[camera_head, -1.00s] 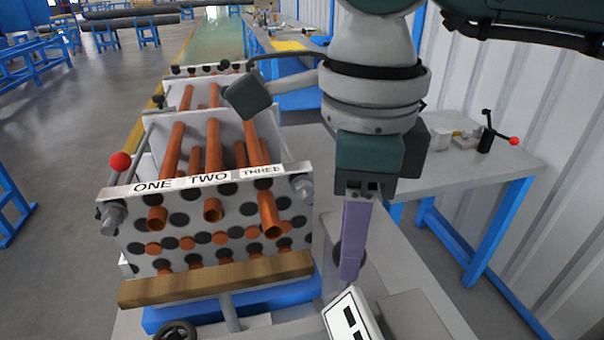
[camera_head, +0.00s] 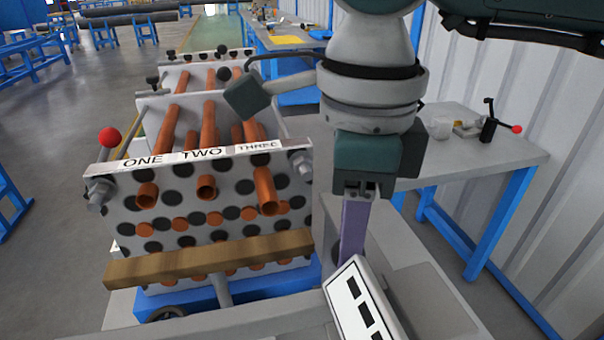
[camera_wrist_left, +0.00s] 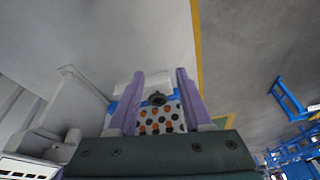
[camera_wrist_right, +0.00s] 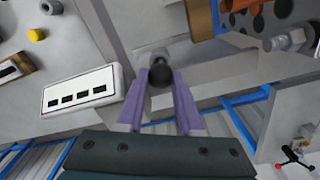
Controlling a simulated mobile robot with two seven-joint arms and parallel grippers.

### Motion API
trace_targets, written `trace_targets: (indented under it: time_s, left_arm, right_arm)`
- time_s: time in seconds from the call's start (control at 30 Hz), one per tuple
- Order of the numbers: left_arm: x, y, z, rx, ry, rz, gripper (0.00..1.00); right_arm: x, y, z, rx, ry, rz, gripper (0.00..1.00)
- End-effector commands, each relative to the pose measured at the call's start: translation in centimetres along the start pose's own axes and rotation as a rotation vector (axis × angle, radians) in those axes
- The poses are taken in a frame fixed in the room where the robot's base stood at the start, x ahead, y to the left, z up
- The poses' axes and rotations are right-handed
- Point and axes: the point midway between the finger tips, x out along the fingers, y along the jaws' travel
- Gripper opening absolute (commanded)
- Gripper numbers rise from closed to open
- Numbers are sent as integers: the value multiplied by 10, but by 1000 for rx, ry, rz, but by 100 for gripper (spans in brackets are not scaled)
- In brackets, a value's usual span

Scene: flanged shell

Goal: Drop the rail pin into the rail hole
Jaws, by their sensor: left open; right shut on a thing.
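My right gripper (camera_head: 352,262) points down beside the right end of the flanged shell, its purple fingers seen edge-on. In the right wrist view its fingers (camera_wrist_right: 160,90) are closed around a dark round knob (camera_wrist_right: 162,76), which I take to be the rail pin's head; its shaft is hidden. A pale round fitting (camera_wrist_right: 152,55) shows just beyond the knob. I cannot make out the rail hole. My left gripper (camera_wrist_left: 158,100) is outside the head view; in the left wrist view its purple fingers are apart, with nothing held between them.
The perforated shell plate (camera_head: 230,215) holds copper tubes (camera_head: 207,185) behind a wooden beam (camera_head: 210,258). A red ball knob (camera_head: 109,137) stands at its left. A white slotted panel (camera_head: 362,302) lies close below my right gripper. A grey table (camera_head: 470,155) stands at right.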

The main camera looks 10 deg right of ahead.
Motion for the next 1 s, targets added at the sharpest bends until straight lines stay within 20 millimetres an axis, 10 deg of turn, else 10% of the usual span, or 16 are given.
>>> trace_targets:
  time_s: [0.03,0.07,0.37,0.7,1.0]
  left_arm:
    - [0,0,0,-2,0,1,50]
    - [0,1,0,-2,0,2,50]
    - [0,1,0,-2,0,2,50]
    - [1,-1,0,2,0,-2,50]
    - [10,-2,4,8,-1,-6,50]
  right_arm:
    - [0,0,0,0,0,0,0]
    - [0,0,0,0,0,0,36]
    - [0,0,0,-1,0,1,70]
    - [-6,1,1,-2,-2,4,70]
    - [-62,-1,1,-3,-2,-5,70]
